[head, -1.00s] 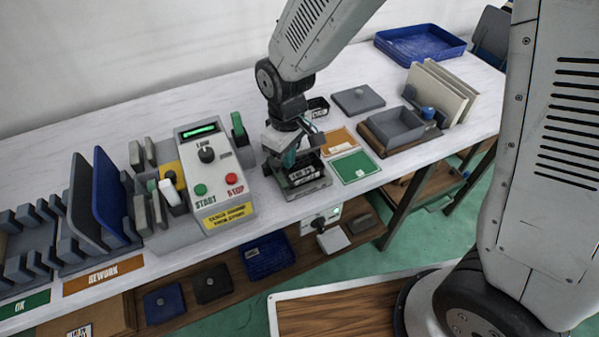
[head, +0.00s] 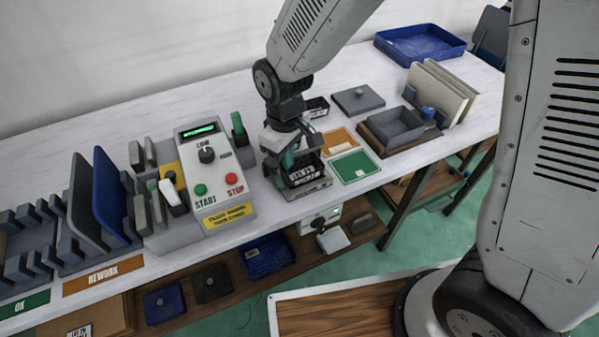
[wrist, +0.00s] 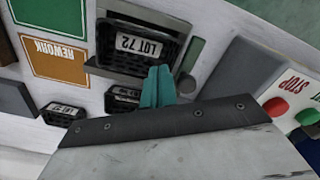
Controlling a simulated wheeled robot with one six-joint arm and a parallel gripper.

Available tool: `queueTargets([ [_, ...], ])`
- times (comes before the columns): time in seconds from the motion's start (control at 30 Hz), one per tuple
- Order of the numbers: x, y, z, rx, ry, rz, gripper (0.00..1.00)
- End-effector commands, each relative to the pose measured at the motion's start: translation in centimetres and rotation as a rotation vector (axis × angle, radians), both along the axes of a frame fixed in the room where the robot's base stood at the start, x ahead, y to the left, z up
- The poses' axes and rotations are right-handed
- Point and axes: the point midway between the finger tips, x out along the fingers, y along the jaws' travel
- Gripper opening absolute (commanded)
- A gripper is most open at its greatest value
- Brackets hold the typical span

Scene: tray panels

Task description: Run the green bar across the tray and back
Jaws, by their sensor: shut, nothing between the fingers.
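A black tray with a LOT 72 label (wrist: 150,67) sits in a grey fixture (head: 308,189) on the bench; the wrist view shows it upside down. A dull green bar (wrist: 191,56) lies along one side of the tray in the wrist view. In the head view my arm partly hides that side, and I cannot make the bar out. My gripper (head: 288,159) is above the fixture's back part. Its teal fingers (wrist: 157,78) are shut together and empty, close to the tray's back edge and apart from the bar. I cannot tell whether they touch anything.
A control box (head: 212,182) with START and STOP buttons stands left of the fixture. A green upright piece (head: 238,124) is behind it. Green (head: 355,167) and orange (head: 340,141) cards lie to the right. Small black trays (wrist: 121,100) sit behind the fixture.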

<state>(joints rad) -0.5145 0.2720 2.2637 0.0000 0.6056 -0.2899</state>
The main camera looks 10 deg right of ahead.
Motion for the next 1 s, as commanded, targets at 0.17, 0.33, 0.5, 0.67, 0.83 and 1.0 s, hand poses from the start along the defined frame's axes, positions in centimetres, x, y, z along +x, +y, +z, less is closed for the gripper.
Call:
queueTargets([
  [0.17, 0.1, 0.0, 0.9, 0.001, -0.003, 0.000, 0.00],
  [0.33, 0.0, 0.0, 2.3, 0.001, -0.002, -0.001, 0.00],
  [0.5, 0.1, 0.0, 3.6, 0.001, -0.003, -0.001, 0.00],
  [0.67, 0.1, 0.0, 4.9, 0.001, -0.002, -0.001, 0.00],
  [0.83, 0.0, 0.0, 6.2, 0.001, -0.001, -0.001, 0.00],
  [1.0, 0.0, 0.0, 7.0, 0.001, -0.001, -0.001, 0.00],
])
